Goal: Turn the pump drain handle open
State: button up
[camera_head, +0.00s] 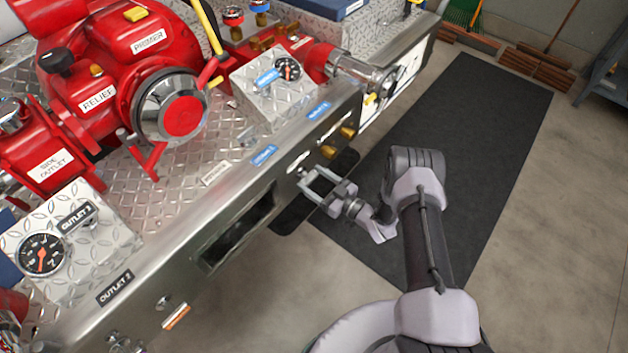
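My gripper (307,179) is at the front panel of the steel bumper (232,200). Its two grey fingers are apart and point left toward the panel, with nothing visible between them. A small silver fitting (298,161) sits on the panel just above the fingertips. It may be the pump drain handle, but no readable label confirms this. I cannot tell whether the fingers touch the panel.
Two brass knobs (327,152) stick out right of my gripper. A dark rectangular opening (236,232) lies to its left. The red pump (110,85), gauges and a silver outlet pipe (360,70) stand on the deck. A black mat (455,150) covers the floor at right.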

jog(key=c, duration=1)
jog(key=shift+o, duration=0.2)
jog(key=n, duration=0.4)
jog(key=shift+s+n, duration=0.1)
jog(key=shift+n, duration=0.3)
jog(key=o, duration=1.4)
jog(key=shift+c, duration=0.2)
